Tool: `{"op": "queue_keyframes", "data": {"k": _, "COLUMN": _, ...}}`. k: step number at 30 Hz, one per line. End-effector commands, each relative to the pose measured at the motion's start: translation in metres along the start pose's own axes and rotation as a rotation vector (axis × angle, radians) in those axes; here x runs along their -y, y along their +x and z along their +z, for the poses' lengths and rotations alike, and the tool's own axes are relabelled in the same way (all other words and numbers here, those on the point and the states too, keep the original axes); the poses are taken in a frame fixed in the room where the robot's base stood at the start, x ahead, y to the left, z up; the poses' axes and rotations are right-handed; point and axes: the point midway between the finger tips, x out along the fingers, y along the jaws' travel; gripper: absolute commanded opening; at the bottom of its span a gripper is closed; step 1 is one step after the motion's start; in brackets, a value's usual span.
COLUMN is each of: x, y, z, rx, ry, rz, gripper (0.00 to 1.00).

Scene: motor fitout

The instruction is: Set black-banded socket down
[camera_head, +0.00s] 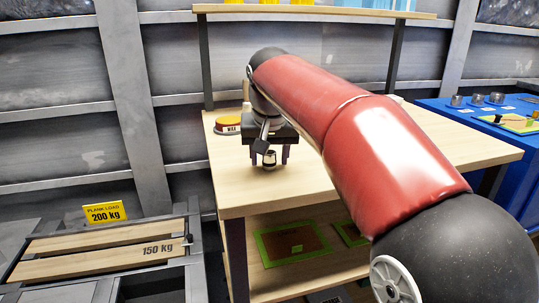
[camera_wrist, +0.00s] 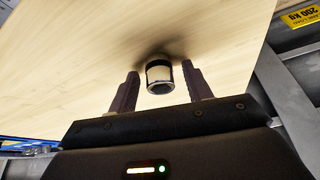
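The black-banded socket (camera_head: 269,161) is a small metal cylinder with a dark band. It appears to stand upright on the wooden workbench (camera_head: 310,185), near its front left part. In the wrist view the socket (camera_wrist: 159,76) sits between my gripper's two dark fingers, with a visible gap on each side. My gripper (camera_head: 270,157) points down over the bench with its fingers apart, one on either side of the socket. The wrist view shows the gripper (camera_wrist: 161,68) open, its fingertips low near the wood.
A red and yellow tin labelled WAX (camera_head: 227,126) stands on the bench just left of my gripper. A blue table (camera_head: 455,113) with several metal cups is at right. Plank racks (camera_head: 100,246) are at lower left. A shelf (camera_head: 320,11) is above. My red arm hides the bench's middle.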

Motion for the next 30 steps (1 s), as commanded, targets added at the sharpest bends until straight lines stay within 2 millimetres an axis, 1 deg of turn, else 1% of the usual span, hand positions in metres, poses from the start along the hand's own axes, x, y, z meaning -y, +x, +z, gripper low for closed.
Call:
{"op": "queue_keyframes", "data": {"k": 7, "x": 0.0, "y": 0.0, "z": 0.0, "rx": 0.0, "ry": 0.0, "rz": 0.0, "gripper": 0.5}}
{"op": "queue_keyframes", "data": {"k": 11, "x": 0.0, "y": -0.008, "z": -0.002, "rx": -0.001, "ry": 0.0, "rz": 0.0, "gripper": 0.5}}
{"op": "queue_keyframes", "data": {"k": 14, "x": 0.0, "y": -0.023, "z": -0.002, "rx": -0.003, "ry": 0.0, "rz": -0.001, "gripper": 0.5}}
{"op": "queue_keyframes", "data": {"k": 21, "x": 0.0, "y": -0.076, "z": -0.003, "rx": -0.003, "ry": 0.0, "rz": -0.001, "gripper": 0.5}}
{"op": "queue_keyframes", "data": {"k": 24, "x": 0.0, "y": -0.095, "z": -0.003, "rx": -0.003, "ry": 0.0, "rz": -0.001, "gripper": 0.5}}
{"op": "queue_keyframes", "data": {"k": 27, "x": 0.0, "y": -0.11, "z": -0.002, "rx": -0.002, "ry": 0.0, "rz": 0.0, "gripper": 0.5}}
{"op": "queue_keyframes", "data": {"k": 30, "x": 0.0, "y": -0.118, "z": -0.002, "rx": -0.002, "ry": 0.0, "rz": 0.0, "gripper": 0.5}}
